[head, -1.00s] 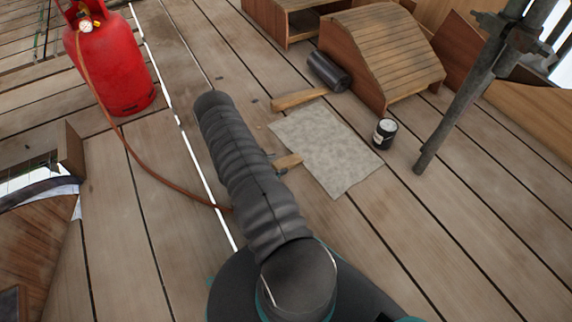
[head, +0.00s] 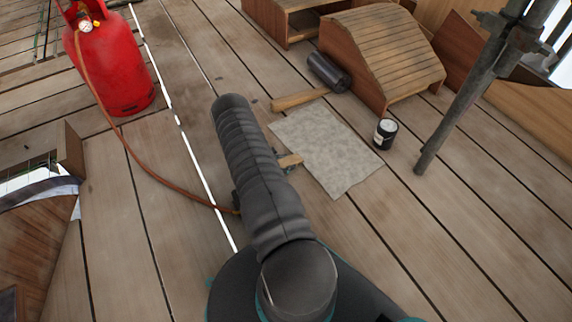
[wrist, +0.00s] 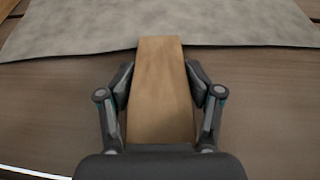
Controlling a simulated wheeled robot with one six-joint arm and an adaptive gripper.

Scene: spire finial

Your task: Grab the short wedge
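The short wedge (wrist: 160,88) is a plain tan wooden block. In the wrist view it lies lengthwise between the two fingers of my gripper (wrist: 160,84), its far end at the edge of the grey sheet. The fingers stand on either side of it, very close, with what look like thin gaps. In the head view the wedge (head: 291,160) shows only in part, beside the sheet, with my gripper (head: 283,158) around it and my dark arm hiding the rest. A longer wooden wedge (head: 299,99) lies at the sheet's far edge.
The grey sheet (head: 325,148) lies flat on the plank floor. A dark can (head: 385,133), a black roll (head: 328,72) and a slatted wooden piece (head: 385,50) stand beyond it. A scaffold pole (head: 470,95) rises at right. A red gas cylinder (head: 108,62) with a hose (head: 135,160) is at left.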

